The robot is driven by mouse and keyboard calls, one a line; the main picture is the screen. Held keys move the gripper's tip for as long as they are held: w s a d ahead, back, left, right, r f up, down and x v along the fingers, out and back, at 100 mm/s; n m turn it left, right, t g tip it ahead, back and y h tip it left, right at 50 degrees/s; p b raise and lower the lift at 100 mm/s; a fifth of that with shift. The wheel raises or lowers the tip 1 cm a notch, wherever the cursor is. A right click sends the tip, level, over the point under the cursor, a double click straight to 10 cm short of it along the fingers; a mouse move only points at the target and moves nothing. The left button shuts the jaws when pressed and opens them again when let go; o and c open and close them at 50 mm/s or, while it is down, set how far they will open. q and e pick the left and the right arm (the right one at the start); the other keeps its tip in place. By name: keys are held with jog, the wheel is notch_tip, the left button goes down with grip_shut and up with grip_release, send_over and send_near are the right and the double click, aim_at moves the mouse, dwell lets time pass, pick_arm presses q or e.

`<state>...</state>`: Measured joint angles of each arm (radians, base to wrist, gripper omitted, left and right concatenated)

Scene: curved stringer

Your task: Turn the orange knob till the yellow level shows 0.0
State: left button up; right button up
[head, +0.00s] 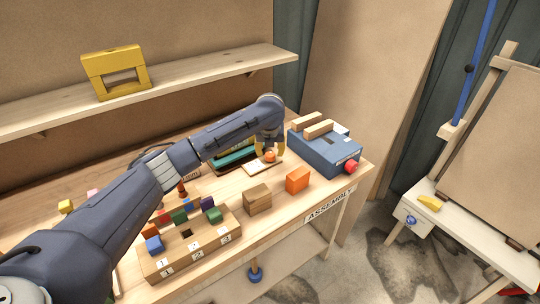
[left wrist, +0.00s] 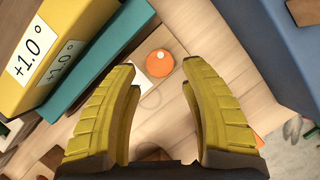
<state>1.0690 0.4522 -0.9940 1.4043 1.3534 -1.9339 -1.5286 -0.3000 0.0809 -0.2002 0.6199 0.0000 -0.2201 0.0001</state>
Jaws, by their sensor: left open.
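The orange knob (left wrist: 159,63) is a round disc with a small pale dot, seen in the left wrist view beyond my fingertips. In the head view the knob (head: 270,158) sits on a pale plate on the bench. My left gripper (left wrist: 160,72) is open, its yellow fingers spread to either side of the knob's line; I cannot tell whether they reach its height. A yellow block (left wrist: 50,45) with a label reading +1.0° stands at the left of the wrist view, against a teal bar (left wrist: 105,60). In the head view my arm hides most of it. My right gripper is not in view.
A blue box (head: 325,150) with a red button stands right of the knob. A wooden block (head: 257,197) and an orange block (head: 298,179) lie in front. A numbered wooden holder (head: 190,245) with coloured blocks is nearer. A yellow frame (head: 116,71) stands on the shelf.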

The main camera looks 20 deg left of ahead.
aim_at(270, 154)
pick_arm(q)
jog(key=shift+x, duration=2.15)
grip_shut()
jog(key=n+y, duration=0.1)
jog(key=n, duration=0.1)
jog(key=n+y, duration=0.1)
jog(key=n, duration=0.2)
jog(key=shift+w+d+r+n+g, duration=0.1)
jog(key=shift+n+g, duration=0.2)
jog(key=shift+g, duration=0.1)
jog(key=shift+n+g+y, duration=0.4)
jog(key=shift+n+g, duration=0.2)
jog(key=shift+n, duration=1.2)
